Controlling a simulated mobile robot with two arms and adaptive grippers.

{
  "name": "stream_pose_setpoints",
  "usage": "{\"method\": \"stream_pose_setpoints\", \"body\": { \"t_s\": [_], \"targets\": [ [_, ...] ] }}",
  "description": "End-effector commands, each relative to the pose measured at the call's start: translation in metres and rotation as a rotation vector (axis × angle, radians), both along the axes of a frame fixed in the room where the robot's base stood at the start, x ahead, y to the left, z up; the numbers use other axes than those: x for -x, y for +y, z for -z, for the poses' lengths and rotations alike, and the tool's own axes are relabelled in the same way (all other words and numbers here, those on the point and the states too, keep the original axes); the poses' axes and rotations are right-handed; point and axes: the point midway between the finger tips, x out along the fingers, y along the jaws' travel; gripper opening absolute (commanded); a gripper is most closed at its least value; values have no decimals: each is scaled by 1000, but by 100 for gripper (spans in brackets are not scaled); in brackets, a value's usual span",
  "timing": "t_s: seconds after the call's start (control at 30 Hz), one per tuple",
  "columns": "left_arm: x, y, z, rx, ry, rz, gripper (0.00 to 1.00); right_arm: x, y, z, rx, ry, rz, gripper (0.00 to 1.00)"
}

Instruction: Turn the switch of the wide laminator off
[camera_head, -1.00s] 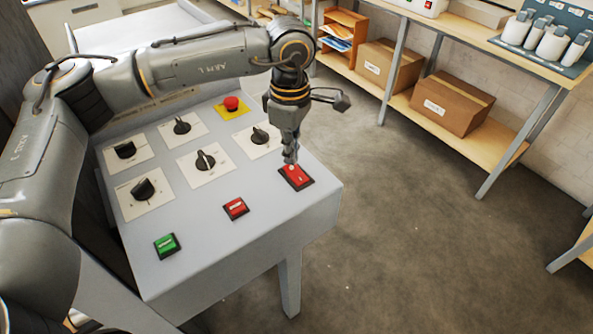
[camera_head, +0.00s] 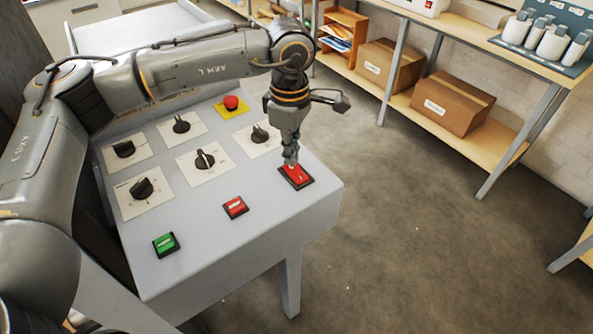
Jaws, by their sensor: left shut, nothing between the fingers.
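The wide laminator's grey control panel (camera_head: 205,262) fills the lower left of the head view. A red rocker switch (camera_head: 299,178) in a dark frame sits near its right edge. My left gripper (camera_head: 290,163) points down with its fingers shut and empty. Its tips are at the far end of the red switch and seem to touch it; they hide that end. I cannot tell for sure which way the switch is tipped. My right gripper is not in view.
The panel also carries a smaller red button (camera_head: 235,207), a green button (camera_head: 166,244), several black knobs and a red emergency stop (camera_head: 231,102) on a yellow plate. Shelves with cardboard boxes (camera_head: 452,103) stand at the back right. The floor between is clear.

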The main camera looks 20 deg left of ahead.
Motion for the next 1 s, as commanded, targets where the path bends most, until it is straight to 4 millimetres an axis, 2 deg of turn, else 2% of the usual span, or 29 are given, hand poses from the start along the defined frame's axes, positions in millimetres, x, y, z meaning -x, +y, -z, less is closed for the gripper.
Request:
{"method": "stream_pose_setpoints", "body": {
  "t_s": [1.0],
  "targets": [
    [0, 0, 15, 0, 0, 0, 0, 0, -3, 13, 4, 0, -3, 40]
  ]
}}
